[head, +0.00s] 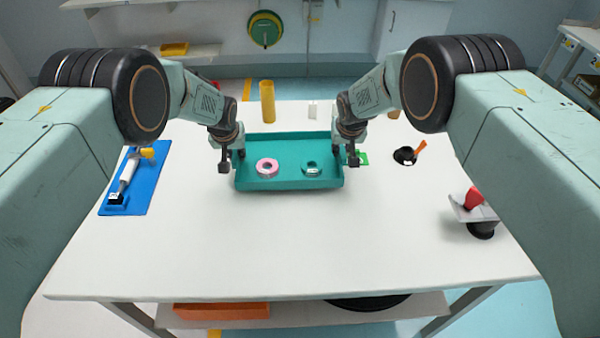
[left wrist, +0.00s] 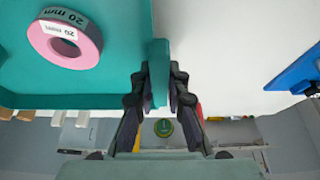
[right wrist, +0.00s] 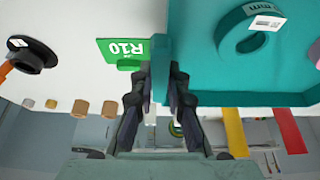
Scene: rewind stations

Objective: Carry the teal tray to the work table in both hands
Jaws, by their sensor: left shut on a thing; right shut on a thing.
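The teal tray (head: 290,184) is level over the far middle of the white work table (head: 290,240). I cannot tell whether it rests on the table or hangs just above it. A pink ring roll (head: 259,169) and a teal ring roll (head: 304,171) lie in it. My left gripper (head: 231,162) is shut on the tray's left wall, which stands between the fingers in the left wrist view (left wrist: 159,80). My right gripper (head: 346,156) is shut on the right wall, also seen between the fingers in the right wrist view (right wrist: 160,75).
A blue mat (head: 152,190) with a tool lies at the left. A yellow cylinder (head: 267,102) stands behind the tray. A green R10 card (right wrist: 118,47) lies by its right wall. A black round item (head: 403,156) and a red-and-white item (head: 474,205) are right. The front table is clear.

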